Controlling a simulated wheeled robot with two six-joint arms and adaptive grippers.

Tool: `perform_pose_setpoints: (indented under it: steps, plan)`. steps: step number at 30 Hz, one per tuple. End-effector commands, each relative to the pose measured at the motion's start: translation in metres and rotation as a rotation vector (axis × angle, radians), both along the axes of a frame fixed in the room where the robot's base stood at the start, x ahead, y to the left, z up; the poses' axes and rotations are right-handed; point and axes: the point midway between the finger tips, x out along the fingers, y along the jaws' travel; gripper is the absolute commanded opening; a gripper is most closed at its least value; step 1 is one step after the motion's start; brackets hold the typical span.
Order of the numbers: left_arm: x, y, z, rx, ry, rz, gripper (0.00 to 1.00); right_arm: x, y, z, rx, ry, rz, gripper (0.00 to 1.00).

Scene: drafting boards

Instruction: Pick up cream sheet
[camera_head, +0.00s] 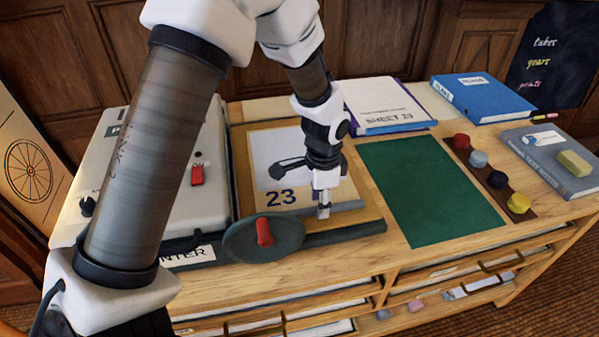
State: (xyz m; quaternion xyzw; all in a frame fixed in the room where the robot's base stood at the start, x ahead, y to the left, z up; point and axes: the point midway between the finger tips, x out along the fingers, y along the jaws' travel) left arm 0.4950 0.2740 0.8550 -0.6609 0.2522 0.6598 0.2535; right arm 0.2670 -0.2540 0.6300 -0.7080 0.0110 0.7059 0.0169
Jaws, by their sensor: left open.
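A cream sheet (268,150) printed with a large "23" and a pale picture lies on a tilted wooden board (240,170) left of the middle. My left gripper (323,212) points down at the sheet's lower right corner, its fingertips close above or at the board. It looks narrow from here; it is open, and I see nothing held in it. My gripper and wrist hide part of the sheet's right side. Whether the fingertips touch the sheet, I cannot tell. My right gripper is not in view.
A green mat (430,190) lies bare at right.

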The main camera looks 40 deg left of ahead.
Motion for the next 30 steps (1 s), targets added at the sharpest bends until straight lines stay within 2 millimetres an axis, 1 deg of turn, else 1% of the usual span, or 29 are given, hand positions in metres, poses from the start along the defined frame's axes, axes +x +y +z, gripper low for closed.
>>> perform_pose_setpoints:
  steps: [1,3,9,10,11,12,13,14,25,28,30]
  plan:
    - [-0.001,0.000,-0.009,0.000,0.003,0.000,0.45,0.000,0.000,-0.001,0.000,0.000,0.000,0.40]
    - [0.000,0.000,-0.015,-0.001,0.001,0.000,0.45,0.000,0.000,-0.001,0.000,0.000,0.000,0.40]
    - [0.000,0.000,-0.017,-0.001,-0.001,0.000,0.45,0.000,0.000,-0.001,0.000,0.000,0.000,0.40]
    - [0.000,0.000,-0.017,-0.001,-0.001,0.000,0.38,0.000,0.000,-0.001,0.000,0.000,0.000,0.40]
    - [0.000,0.000,-0.017,-0.001,-0.001,0.000,0.27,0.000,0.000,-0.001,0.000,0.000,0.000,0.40]
    - [0.000,0.000,-0.017,-0.001,-0.001,0.000,0.13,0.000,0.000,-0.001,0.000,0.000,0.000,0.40]
    - [0.000,0.000,-0.017,-0.001,-0.001,0.000,0.03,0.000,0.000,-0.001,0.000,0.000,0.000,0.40]
    - [0.000,0.000,-0.017,-0.001,-0.001,0.000,0.00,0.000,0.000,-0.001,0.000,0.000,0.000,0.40]
    - [0.000,0.000,-0.014,-0.001,-0.002,0.000,0.00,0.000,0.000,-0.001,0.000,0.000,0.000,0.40]
    - [0.001,0.000,-0.001,0.000,-0.004,0.001,0.00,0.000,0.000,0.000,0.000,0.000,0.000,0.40]
    - [0.001,0.000,0.014,0.000,-0.006,0.001,0.00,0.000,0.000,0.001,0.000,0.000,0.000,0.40]
